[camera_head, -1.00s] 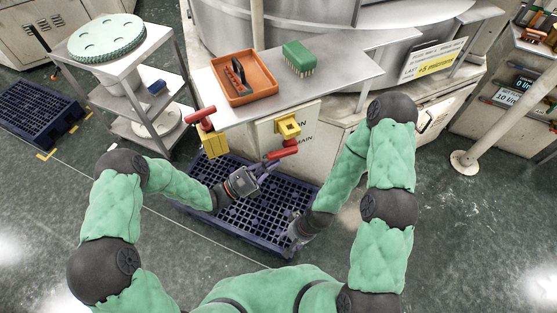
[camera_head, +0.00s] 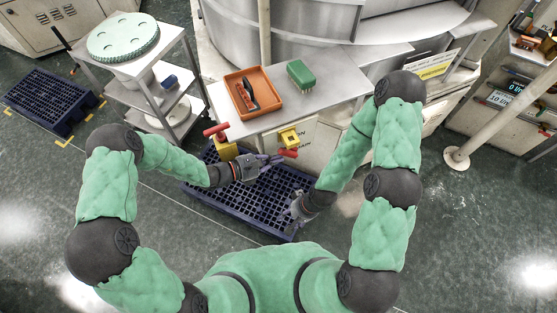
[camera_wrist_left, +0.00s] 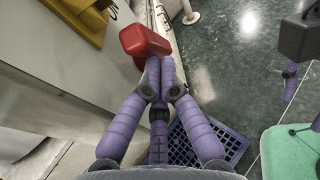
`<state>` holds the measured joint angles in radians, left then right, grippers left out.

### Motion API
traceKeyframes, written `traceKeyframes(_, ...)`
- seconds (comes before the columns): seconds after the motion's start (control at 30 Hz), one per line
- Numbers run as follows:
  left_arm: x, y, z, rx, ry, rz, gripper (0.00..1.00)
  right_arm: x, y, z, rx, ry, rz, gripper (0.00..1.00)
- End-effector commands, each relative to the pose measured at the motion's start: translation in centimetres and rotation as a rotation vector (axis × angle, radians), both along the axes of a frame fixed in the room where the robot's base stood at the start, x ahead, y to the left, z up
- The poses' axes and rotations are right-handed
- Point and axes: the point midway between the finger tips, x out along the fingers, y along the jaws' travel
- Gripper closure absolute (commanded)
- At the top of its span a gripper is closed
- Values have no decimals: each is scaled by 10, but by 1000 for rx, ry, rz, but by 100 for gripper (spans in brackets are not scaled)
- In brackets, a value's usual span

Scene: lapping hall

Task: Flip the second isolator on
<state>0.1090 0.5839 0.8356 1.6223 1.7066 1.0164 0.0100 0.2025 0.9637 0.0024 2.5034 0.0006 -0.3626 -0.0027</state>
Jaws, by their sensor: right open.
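The second isolator (camera_head: 289,138) is a yellow block on the cabinet front below the bench top, with a red handle (camera_head: 288,153) sticking out at its lower right. In the left wrist view the red handle (camera_wrist_left: 145,40) is just beyond my fingertips; I cannot tell whether they touch. My left gripper (camera_head: 270,160) has its purple fingers drawn together with nothing seen between them. My right gripper (camera_head: 295,208) is open and low over the pallet.
A dark blue pallet (camera_head: 250,212) lies on the floor beneath my grippers. The bench top (camera_head: 330,95) holds an orange tray (camera_head: 270,109) and a green brush (camera_head: 300,75). A trolley (camera_head: 180,98) stands at left. A pale post (camera_head: 484,95) stands at right.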

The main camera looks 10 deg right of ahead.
Motion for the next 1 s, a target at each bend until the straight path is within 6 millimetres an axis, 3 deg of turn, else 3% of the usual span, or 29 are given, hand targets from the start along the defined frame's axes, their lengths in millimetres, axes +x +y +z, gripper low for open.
traceKeyframes(0.03,0,-2,11,35,8,-1,100,0,0,15,0,0,0,46)
traceKeyframes(0.1,0,-4,14,88,21,-3,100,0,0,24,0,0,0,46)
traceKeyframes(0.33,2,-10,24,259,67,-2,100,0,0,47,0,0,0,46)
traceKeyframes(0.5,4,-15,27,360,94,-2,100,0,0,55,0,0,0,46)
traceKeyframes(1.0,5,-21,30,351,96,0,100,0,0,60,0,0,0,46)
